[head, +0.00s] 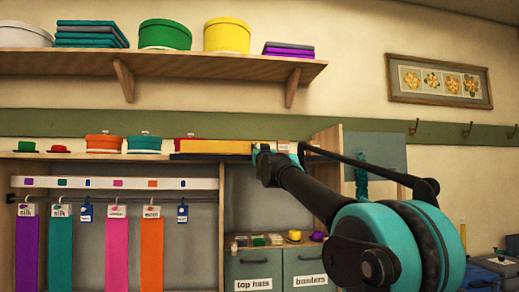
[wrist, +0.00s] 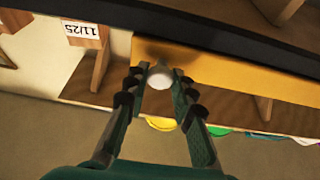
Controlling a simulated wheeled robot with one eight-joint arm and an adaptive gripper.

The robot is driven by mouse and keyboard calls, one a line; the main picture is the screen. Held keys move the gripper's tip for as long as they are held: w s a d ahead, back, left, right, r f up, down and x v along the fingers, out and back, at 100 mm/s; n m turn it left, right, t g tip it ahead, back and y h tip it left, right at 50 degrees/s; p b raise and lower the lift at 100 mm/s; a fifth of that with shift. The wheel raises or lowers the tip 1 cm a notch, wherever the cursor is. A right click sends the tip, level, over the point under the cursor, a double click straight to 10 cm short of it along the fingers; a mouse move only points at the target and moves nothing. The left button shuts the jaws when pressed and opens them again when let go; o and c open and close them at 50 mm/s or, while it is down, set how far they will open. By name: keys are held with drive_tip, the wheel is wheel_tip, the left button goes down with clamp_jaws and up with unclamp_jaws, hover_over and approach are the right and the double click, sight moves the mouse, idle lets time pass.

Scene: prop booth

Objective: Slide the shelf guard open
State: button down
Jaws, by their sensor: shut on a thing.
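The shelf guard (head: 215,146) is a long yellow panel on the upper edge of the cabinet, with a dark strip along it. In the wrist view the yellow guard (wrist: 235,72) fills the upper right, below a dark rail (wrist: 200,25). A round white knob (wrist: 160,77) sits at its left end there. My gripper (wrist: 159,82) is shut on this knob, with a finger on each side of it. In the head view my gripper (head: 268,153) is at the right end of the guard, and its fingertips and the knob are hidden by my arm.
Hat boxes, red (head: 186,138), white-green (head: 144,142) and orange (head: 104,142), stand left of and partly behind the guard. A higher shelf (head: 190,68) carries more boxes. A wooden upright (head: 326,170) and a grey-blue panel (head: 378,153) are near my arm.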

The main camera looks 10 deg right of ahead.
drive_tip(key=c, duration=1.3)
unclamp_jaws()
drive_tip(key=shift+a, duration=0.1)
drive_tip(key=shift+s, duration=0.1)
drive_tip(key=v, duration=1.2)
drive_tip(key=shift+f, duration=0.1)
